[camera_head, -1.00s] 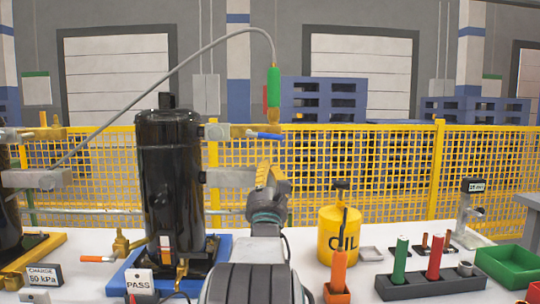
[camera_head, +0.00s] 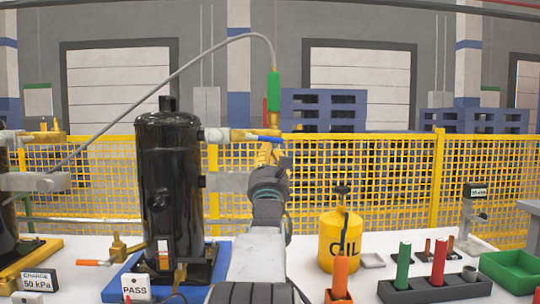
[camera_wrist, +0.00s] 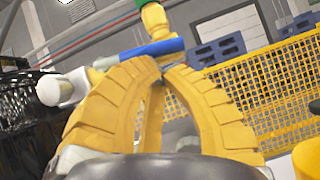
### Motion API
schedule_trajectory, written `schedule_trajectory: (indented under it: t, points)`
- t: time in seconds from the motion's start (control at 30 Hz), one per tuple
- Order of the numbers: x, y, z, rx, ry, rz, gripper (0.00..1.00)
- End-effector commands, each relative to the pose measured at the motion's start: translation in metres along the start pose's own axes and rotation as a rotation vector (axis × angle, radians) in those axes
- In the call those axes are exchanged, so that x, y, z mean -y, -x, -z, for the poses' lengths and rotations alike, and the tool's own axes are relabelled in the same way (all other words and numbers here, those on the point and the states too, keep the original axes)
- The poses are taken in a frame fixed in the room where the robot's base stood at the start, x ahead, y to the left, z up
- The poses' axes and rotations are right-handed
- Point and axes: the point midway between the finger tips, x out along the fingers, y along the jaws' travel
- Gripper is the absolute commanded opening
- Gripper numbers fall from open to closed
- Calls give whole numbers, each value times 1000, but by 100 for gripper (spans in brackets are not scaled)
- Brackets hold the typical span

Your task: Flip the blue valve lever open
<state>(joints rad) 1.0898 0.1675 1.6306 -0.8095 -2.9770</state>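The blue valve lever (camera_head: 264,133) sits on the brass valve at the end of the pipe stub right of the black compressor (camera_head: 170,190). It lies about level in the head view. In the wrist view the lever (camera_wrist: 150,48) crosses just beyond my fingertips. My gripper (camera_head: 268,146) is directly below the lever in the head view, fingers pointing up. In the wrist view the yellow fingers of my gripper (camera_wrist: 165,65) come together at their tips, with nothing seen between them. The tips are at or very near the lever's underside; contact is unclear.
A green hose coupling (camera_head: 273,90) stands above the valve, with a grey hose arching left. A yellow oil can (camera_head: 340,238) and red and green cylinders stand on the table at right. A yellow mesh fence (camera_head: 390,185) runs behind.

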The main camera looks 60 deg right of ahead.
Motion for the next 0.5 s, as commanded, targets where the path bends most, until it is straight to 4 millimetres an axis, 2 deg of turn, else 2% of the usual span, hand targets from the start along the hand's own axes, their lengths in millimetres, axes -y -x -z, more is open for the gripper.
schedule_trajectory:
  t: [0.5]
  points:
    - [1, -10, -13, 3, 0, 4, 0]
